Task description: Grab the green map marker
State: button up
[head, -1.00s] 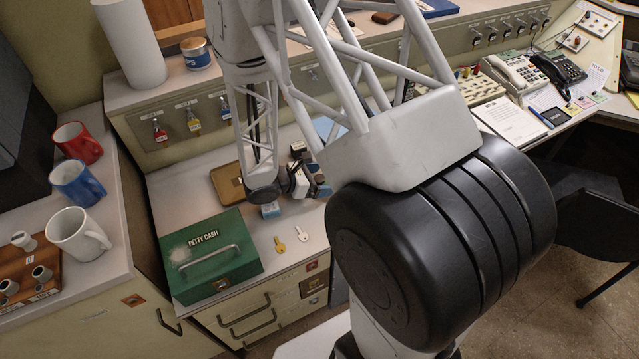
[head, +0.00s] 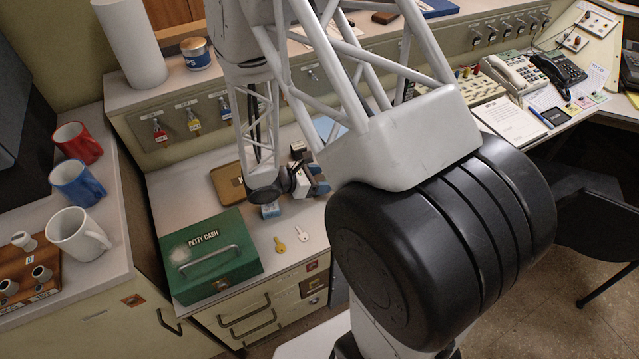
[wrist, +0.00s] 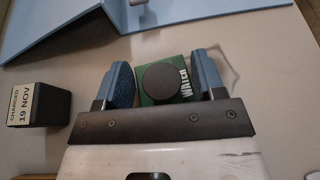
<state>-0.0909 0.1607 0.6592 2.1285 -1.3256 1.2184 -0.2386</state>
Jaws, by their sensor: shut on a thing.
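The green map marker (wrist: 178,62) shows in the wrist view as a green block lettered "WATER" with a round black knob (wrist: 161,83) on top. It sits between the two blue fingers of my gripper (wrist: 164,80), which is shut on it. In the head view my gripper (head: 318,185) is low over the desk, to the right of the green petty cash box, and partly behind my own arm. I cannot make out the marker in the head view.
A black block labelled "CHARGED 19 NOV" (wrist: 38,105) stands left of my gripper in the wrist view. A blue sloped panel (wrist: 75,25) lies beyond the fingers.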

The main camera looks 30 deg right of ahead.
aim_at(321, 179)
jog(key=shift+r, duration=0.2)
jog(key=shift+r, duration=0.9)
jog(key=shift+s+r, duration=0.35)
jog(key=shift+r, duration=0.4)
jog(key=s+a, duration=0.1)
jog(key=s, duration=0.4)
jog(key=s+a+r, duration=0.1)
jog(key=s, duration=0.4)
jog(key=s+a, duration=0.1)
jog(key=s, duration=0.4)
jog(key=shift+a+r, duration=0.15)
jog(key=shift+a, duration=0.15)
